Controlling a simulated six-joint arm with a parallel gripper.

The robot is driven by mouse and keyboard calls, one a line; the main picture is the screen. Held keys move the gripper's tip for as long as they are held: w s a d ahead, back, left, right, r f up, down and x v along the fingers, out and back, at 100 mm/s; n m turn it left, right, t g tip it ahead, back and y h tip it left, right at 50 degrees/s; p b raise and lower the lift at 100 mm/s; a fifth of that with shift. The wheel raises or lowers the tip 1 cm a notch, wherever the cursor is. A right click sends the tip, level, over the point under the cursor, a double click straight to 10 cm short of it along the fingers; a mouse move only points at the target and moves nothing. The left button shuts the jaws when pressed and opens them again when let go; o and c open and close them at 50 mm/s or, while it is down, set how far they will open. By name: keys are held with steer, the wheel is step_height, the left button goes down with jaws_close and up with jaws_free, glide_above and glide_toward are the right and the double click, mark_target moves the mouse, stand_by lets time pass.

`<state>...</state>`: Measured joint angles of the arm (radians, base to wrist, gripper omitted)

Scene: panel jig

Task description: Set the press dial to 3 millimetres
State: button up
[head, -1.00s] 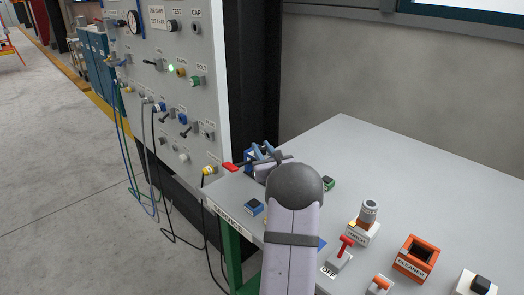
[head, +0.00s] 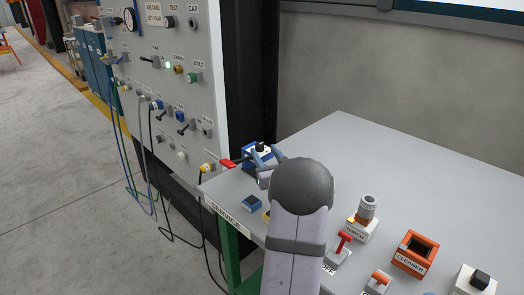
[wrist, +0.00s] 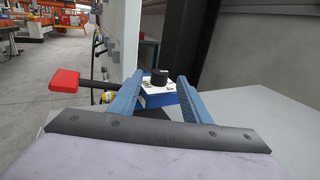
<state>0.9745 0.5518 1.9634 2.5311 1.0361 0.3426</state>
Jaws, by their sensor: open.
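A blue box with a white top and a black knob (wrist: 160,77) stands at the table's far left corner; I take this knob for the press dial. The knob also shows in the head view (head: 260,146). Marks on the white top are too small to read, so its setting cannot be told. My gripper (wrist: 160,79) is open, its two blue fingers on either side of the knob in the wrist view. The knob appears ahead of the fingertips, and nothing is held. In the head view, my gripper (head: 266,155) is in front of the box and partly hides it.
A red-handled lever (wrist: 64,81) sticks out left of my gripper. The upright panel (head: 190,85) with knobs and hanging cables stands to the left. A small blue block (head: 251,202), a torch holder (head: 362,223) and a cleaner box (head: 415,257) are on the table. The table's back right is clear.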

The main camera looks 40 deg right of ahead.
steer(key=shift+v, duration=0.9)
